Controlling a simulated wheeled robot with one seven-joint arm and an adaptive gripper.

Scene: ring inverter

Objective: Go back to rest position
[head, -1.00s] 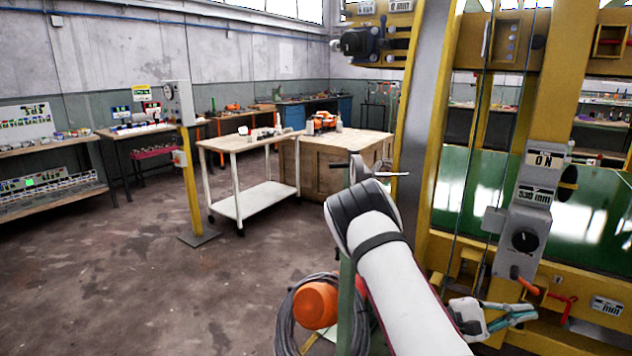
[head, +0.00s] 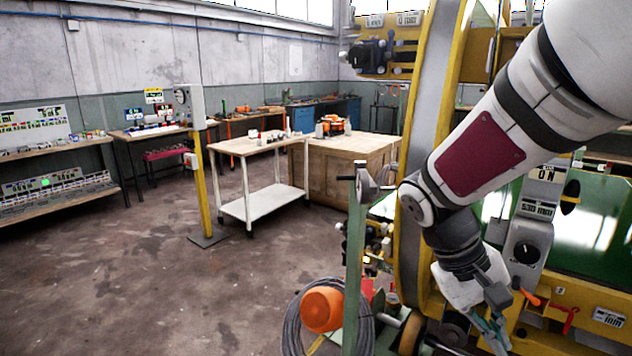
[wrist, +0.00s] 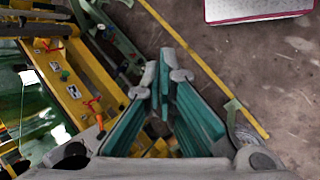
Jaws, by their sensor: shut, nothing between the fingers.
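My gripper (head: 497,335) hangs at the lower right of the head view, pointing down in front of the yellow machine. Its teal fingers also show in the wrist view (wrist: 165,75), with the tips close together and nothing between them. My arm comes in from the upper right and bends at an elbow near the machine's column. It hides part of the machine's frame and green panel.
The yellow machine (head: 590,290) with its grey control box (head: 526,245) stands close behind my gripper. A green post (head: 354,270) and an orange round part (head: 322,310) stand to the left. A white trolley (head: 262,205) and wooden crate (head: 335,180) stand further back. The left floor is clear.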

